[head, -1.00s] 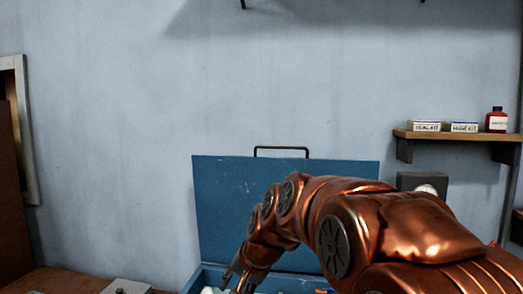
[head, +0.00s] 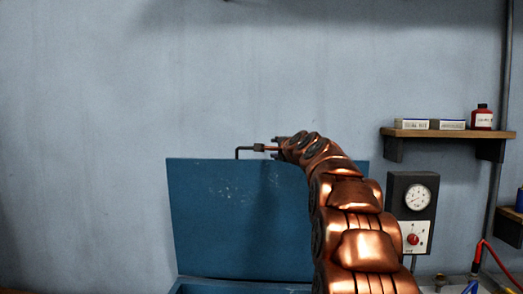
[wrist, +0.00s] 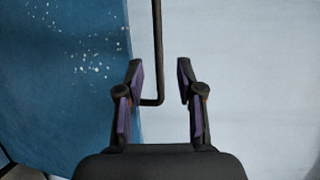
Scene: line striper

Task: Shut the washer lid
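The blue washer lid (head: 220,210) stands raised, nearly upright, at the back of the blue washer body (head: 235,288). A thin dark bar handle (head: 243,149) rises from its top edge; my gripper hides its right part in the head view. My gripper (head: 268,149) is at the lid's top edge by the handle. In the wrist view my gripper (wrist: 160,70) is open, with the handle bar (wrist: 158,40) between its fingers and a gap on both sides. The lid (wrist: 60,85) fills the left of that view.
A wall shelf (head: 440,133) with two small boxes (head: 428,124) and a red bottle (head: 482,118) is at right. A gauge box (head: 412,200) hangs below it. Red and blue tools (head: 478,270) are at lower right. The wall left of the lid is bare.

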